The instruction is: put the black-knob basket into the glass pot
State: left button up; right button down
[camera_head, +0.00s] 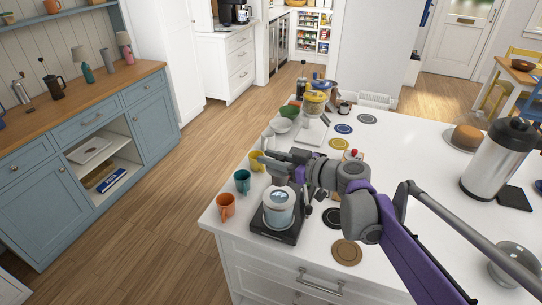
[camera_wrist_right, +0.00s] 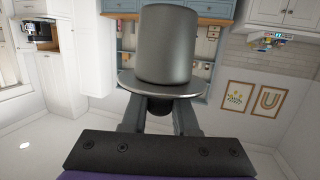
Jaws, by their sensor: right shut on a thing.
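My right gripper (camera_head: 284,159) is shut on the black knob of the basket. In the right wrist view its two fingers (camera_wrist_right: 160,121) meet the knob under a wide metal rim. The basket (camera_wrist_right: 166,45) is a dark grey cylinder beyond that rim; this picture is upside down, so it hangs below the fingers. The glass pot (camera_head: 278,212) stands upright on a black square base (camera_head: 264,233) near the counter's front corner. The gripper is above and apart from it in the picture. My left gripper is not in view.
Orange (camera_head: 226,206), teal (camera_head: 242,181) and yellow (camera_head: 256,161) mugs line the left edge of the white counter. A brown coaster (camera_head: 347,252) and a dark one (camera_head: 332,217) lie right of the pot. A large steel urn (camera_head: 497,160) stands far right.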

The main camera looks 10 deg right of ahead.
jog(key=shift+f+b, duration=0.75)
jog(key=shift+f, duration=0.65)
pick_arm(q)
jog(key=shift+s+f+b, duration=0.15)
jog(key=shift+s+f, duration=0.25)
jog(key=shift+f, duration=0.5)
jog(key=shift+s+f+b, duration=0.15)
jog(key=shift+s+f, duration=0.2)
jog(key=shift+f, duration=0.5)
pick_arm(e)
jog(key=shift+f, duration=0.9)
pick_arm(q)
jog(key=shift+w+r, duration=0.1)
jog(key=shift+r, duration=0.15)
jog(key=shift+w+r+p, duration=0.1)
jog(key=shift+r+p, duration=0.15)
jog(key=shift+p, duration=0.15)
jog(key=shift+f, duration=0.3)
pick_arm(e)
jog(key=shift+f, duration=0.65)
jog(key=c, duration=0.6)
grip_release()
pick_arm(q)
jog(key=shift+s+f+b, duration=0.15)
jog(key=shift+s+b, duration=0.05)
jog(key=shift+b, duration=0.15)
pick_arm(e)
jog(key=v, duration=1.1)
